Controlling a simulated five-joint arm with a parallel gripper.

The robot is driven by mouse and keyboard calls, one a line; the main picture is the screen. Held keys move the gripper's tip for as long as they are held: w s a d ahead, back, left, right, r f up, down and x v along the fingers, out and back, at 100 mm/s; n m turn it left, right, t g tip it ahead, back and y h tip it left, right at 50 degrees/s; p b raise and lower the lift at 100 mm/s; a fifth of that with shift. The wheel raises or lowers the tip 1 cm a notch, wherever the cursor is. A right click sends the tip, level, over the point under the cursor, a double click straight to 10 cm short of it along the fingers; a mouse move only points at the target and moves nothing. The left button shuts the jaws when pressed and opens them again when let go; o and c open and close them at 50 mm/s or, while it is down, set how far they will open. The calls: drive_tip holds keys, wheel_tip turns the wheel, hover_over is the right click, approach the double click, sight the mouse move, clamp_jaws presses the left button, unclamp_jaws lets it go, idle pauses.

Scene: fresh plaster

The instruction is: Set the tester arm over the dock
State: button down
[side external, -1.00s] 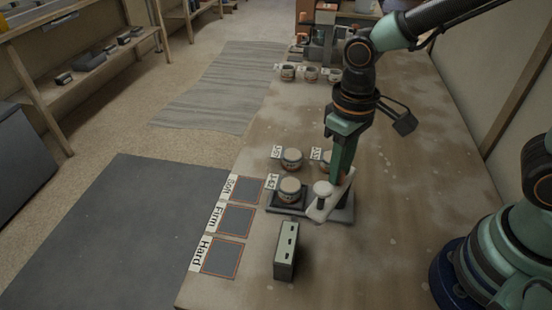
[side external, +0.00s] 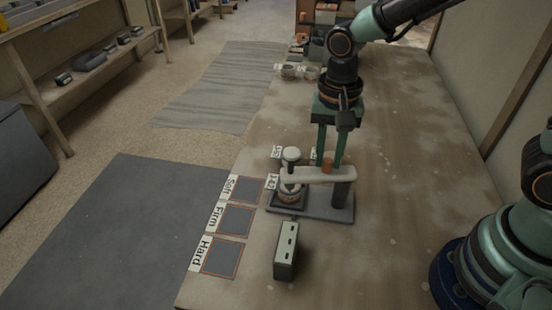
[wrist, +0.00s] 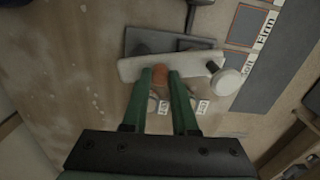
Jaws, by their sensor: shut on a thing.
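The tester arm (side external: 310,175) is a pale bar on a dark post (side external: 342,194), with a white round knob (side external: 291,154) at its left end. My gripper (side external: 327,163) is shut on the orange-brown peg (wrist: 160,73) on the bar, one green finger on each side.
Mat squares marked Soft (side external: 247,190), Firm (side external: 236,221) and Hard (side external: 221,257) lie left of the dock. A grey-green slotted block (side external: 286,250) stands in front. Labelled jars behind the tester are mostly hidden. More jars (side external: 288,72) stand far back.

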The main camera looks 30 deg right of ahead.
drive_tip(key=shift+w+d+r+m, duration=0.15)
drive_tip(key=shift+w+m, duration=0.1)
drive_tip(key=shift+m, duration=0.4)
drive_tip(key=shift+w+d+m, duration=0.15)
drive_tip(key=shift+w+m, duration=0.05)
drive_tip(key=shift+m, duration=0.45)
drive_tip(key=c, duration=0.7)
unclamp_jaws()
wheel_tip(320, 180, up, 12)
drive_tip(key=shift+d, duration=0.1)
drive_tip(key=s+d+n+t, duration=0.1)
drive_tip(key=d+n+t, duration=0.1)
drive_tip(key=d+n, duration=0.1)
drive_tip(key=s+d+n+t, duration=0.1)
drive_tip(key=d+n, duration=0.3)
drive_tip(key=s+d+n+t, duration=0.2)
drive_tip(key=d+n, duration=0.2)
drive_tip(key=shift+s+t, duration=0.1)
drive_tip(key=shift+t, duration=0.2)
